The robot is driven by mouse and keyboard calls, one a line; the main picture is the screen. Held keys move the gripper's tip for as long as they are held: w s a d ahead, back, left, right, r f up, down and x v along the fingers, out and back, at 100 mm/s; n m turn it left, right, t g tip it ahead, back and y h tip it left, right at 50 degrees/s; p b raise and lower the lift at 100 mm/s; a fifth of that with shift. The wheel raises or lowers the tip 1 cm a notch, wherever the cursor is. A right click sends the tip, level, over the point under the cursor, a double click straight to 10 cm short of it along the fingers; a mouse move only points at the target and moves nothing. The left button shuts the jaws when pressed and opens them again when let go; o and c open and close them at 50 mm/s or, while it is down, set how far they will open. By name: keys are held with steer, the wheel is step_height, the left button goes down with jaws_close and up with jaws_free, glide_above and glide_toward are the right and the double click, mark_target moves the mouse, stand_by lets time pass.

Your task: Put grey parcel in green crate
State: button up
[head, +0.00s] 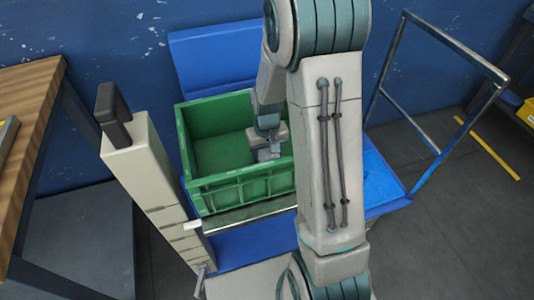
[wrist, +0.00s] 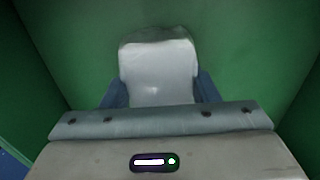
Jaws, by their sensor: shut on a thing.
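The green crate (head: 240,187) stands on a blue platform in the head view, and its green walls fill the wrist view (wrist: 75,45). My gripper (wrist: 158,95) is inside the crate's space, toward its right side. It is shut on the grey parcel (wrist: 158,68), which sits between the two blue-grey fingers. In the head view my gripper (head: 265,152) shows low in the crate, and the parcel is hard to make out there. I cannot tell whether the parcel touches the crate floor.
The blue platform (head: 235,246) carries the crate, with a blue back panel (head: 210,55) behind. A pale post with a dark handle (head: 113,112) stands left. A wooden bench (head: 28,110) is far left. A metal rail (head: 455,45) and yellow bin (head: 527,112) are right.

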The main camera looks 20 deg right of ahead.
mark_target(267, 152)
steer(key=shift+f, duration=0.2)
steer(key=o, duration=1.1)
steer(key=shift+r, duration=0.2)
step_height(267, 152, up, 11)
steer(key=p, duration=0.2)
steer(key=s+a+r+t, duration=0.1)
steer(key=s+r, duration=0.3)
steer(key=s, duration=0.4)
steer(key=s+a+r, duration=0.1)
steer(key=s+r, duration=0.4)
steer(key=s, duration=0.3)
steer(key=shift+a+t, duration=0.15)
steer(key=shift+t, duration=0.25)
steer(key=shift+s, duration=0.1)
